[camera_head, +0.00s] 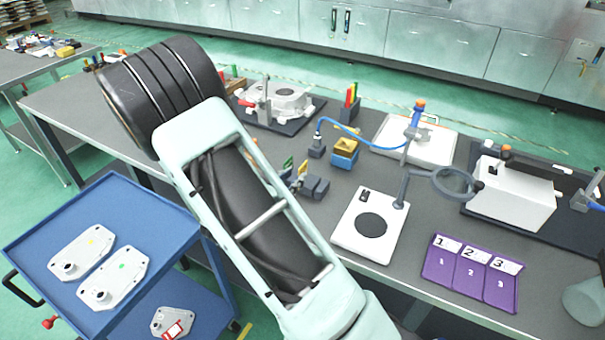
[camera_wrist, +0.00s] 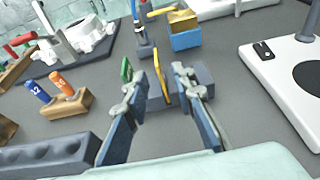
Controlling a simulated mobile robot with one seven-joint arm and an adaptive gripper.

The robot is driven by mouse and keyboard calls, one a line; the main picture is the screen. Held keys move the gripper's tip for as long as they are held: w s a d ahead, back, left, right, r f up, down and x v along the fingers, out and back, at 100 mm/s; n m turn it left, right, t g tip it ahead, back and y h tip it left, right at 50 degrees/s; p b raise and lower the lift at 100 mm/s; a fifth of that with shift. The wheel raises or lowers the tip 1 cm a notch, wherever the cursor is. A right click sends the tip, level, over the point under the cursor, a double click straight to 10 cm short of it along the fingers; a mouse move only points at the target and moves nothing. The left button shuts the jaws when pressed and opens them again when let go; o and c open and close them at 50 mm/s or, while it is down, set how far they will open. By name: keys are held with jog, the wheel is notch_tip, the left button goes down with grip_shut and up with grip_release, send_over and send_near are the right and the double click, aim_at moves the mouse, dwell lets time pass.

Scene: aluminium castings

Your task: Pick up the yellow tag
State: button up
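The yellow tag (camera_wrist: 160,73) is a thin upright piece standing at a dark grey block (camera_wrist: 203,75) in the wrist view. In the head view the yellow tag (camera_head: 303,166) shows as a small strip beside my arm. My gripper (camera_wrist: 157,84) is open, with one finger on each side of the yellow tag. I see a gap between the tag and each finger; the tag's lower end is partly hard to make out. A green tag (camera_wrist: 126,69) stands to the left, close to the left fingertip.
A yellow-and-blue box (camera_wrist: 184,32) stands behind. A wooden block with numbered pegs (camera_wrist: 66,103) and a dark grooved block (camera_wrist: 44,155) lie left. A white plate with a black disc (camera_head: 367,227) and a purple numbered tray (camera_head: 437,271) are to the right.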

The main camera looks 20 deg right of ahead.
aim_at(299, 173)
jog(key=shift+p+x, duration=0.4)
jog(key=shift+x, duration=3.1)
jog(key=shift+w+a+f, duration=0.1)
jog(key=shift+f, duration=0.05)
grip_shut()
